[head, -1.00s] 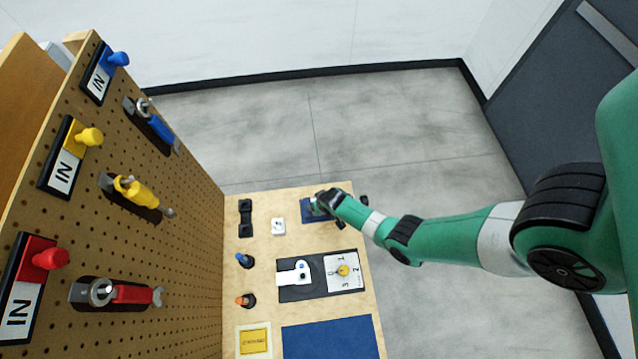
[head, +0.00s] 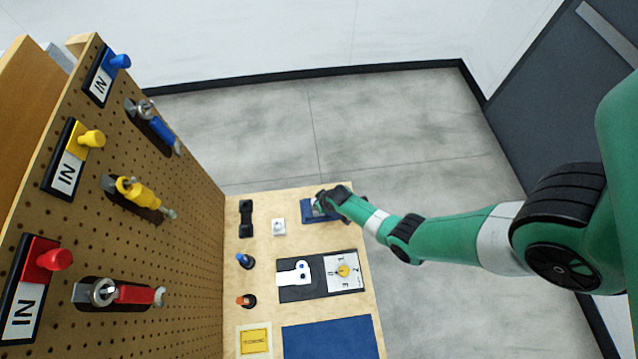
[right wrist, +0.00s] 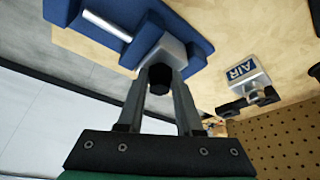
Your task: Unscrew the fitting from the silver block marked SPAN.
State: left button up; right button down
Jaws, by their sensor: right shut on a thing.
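A silver block (right wrist: 176,53) sits in a blue fixture (right wrist: 196,25), seen in the right wrist view. No SPAN marking can be read on it. A dark fitting (right wrist: 159,80) is on the block's near face. My right gripper (right wrist: 160,84) is shut on this fitting, with one finger on each side. In the head view my right gripper (head: 325,199) is at the blue fixture (head: 313,212) near the table's far edge and covers most of the block and fitting. My left gripper is not in view.
A silver block marked AIR (right wrist: 243,76) stands apart, with a dark fitting. On the table are a black holder (head: 246,219), a dial panel (head: 318,287), blue (head: 244,260) and orange (head: 246,301) knobs and a blue mat (head: 330,340). A pegboard (head: 190,230) with tools stands left.

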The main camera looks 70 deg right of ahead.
jog(key=shift+n, duration=0.9)
jog(key=shift+y, duration=0.3)
jog(key=n, duration=0.1)
jog(key=n+y+b, duration=0.1)
jog(key=n, duration=0.1)
jog(key=shift+d+f+t, duration=0.1)
jog(key=shift+d+t, duration=0.1)
jog(key=shift+t, duration=0.2)
jog(key=shift+s+n, duration=0.1)
jog(key=shift+n, duration=0.4)
jog(key=shift+y, duration=0.3)
jog(key=shift+d+n+b, duration=0.1)
jog(key=shift+n+b, duration=0.5)
jog(key=shift+b, duration=0.05)
jog(key=shift+r+n+y+p, duration=0.25)
jog(key=shift+n+y+p, duration=0.15)
jog(key=shift+n, duration=0.7)
jog(key=shift+f+n+y, duration=0.1)
jog(key=shift+n+y, duration=0.2)
